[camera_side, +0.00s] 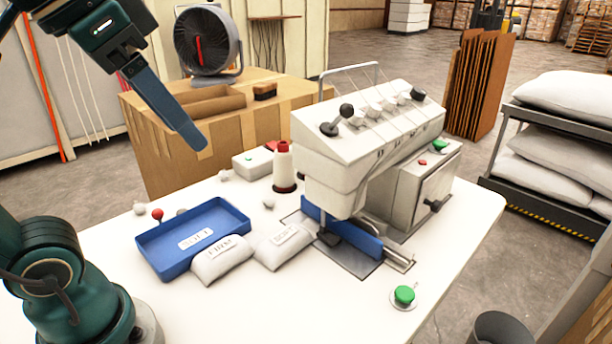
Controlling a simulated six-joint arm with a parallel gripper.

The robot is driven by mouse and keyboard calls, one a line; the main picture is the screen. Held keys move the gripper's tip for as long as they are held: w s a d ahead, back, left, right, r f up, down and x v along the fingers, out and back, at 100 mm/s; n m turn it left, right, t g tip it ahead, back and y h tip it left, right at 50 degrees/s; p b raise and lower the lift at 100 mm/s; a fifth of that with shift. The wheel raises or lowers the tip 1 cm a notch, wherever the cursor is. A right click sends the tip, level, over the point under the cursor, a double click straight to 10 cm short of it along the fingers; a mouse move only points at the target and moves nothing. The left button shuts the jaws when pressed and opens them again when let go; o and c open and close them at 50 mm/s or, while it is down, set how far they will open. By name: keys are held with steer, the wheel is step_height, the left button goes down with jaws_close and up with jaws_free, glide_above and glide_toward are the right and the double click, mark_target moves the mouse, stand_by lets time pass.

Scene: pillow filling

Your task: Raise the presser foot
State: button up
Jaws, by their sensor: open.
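A white sewing machine (375,135) stands on the white table. Its small dark presser foot (328,239) sits low over the metal plate under the head, beside a blue bar (357,243); I cannot tell whether it touches the plate. A black-knobbed lever (337,119) is on the left of the head's sloped top. My gripper (203,148) hangs at upper left, above and in front of the cardboard box, well apart from the machine. It is open and empty; its fingers overlap in this view.
A blue tray (232,212) and two small labelled white pillows (222,260) (283,246) lie left of the machine. A red-topped thread cone (284,170) stands close by its head. A red-knobbed stick (157,214) and a green button (404,295) are on the table.

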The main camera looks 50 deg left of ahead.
mark_target(345, 114)
steer(key=w+a+f+m+t+y, duration=0.1)
steer(key=w+a+m+y, duration=0.3)
steer(key=w+m, duration=0.25)
steer(key=w+a+f+m+y, duration=0.2)
steer(key=w+a+m+y, duration=0.1)
steer(key=w+m+y, duration=0.3)
steer(key=w+d+r+m+t+h, duration=0.25)
steer(key=w+d+m+t, duration=0.75)
steer(key=m, duration=0.8)
steer(key=shift+g+y, duration=0.25)
steer(key=shift+g, duration=0.15)
steer(key=f, duration=0.4)
steer(key=shift+w+d, duration=0.3)
steer(key=shift+w, duration=0.05)
steer(key=shift+w+a+f, duration=0.1)
steer(key=shift+f, duration=0.1)
steer(key=shift+w+a, duration=0.15)
steer(key=shift+w, duration=0.1)
steer(key=shift+x, duration=2.2)
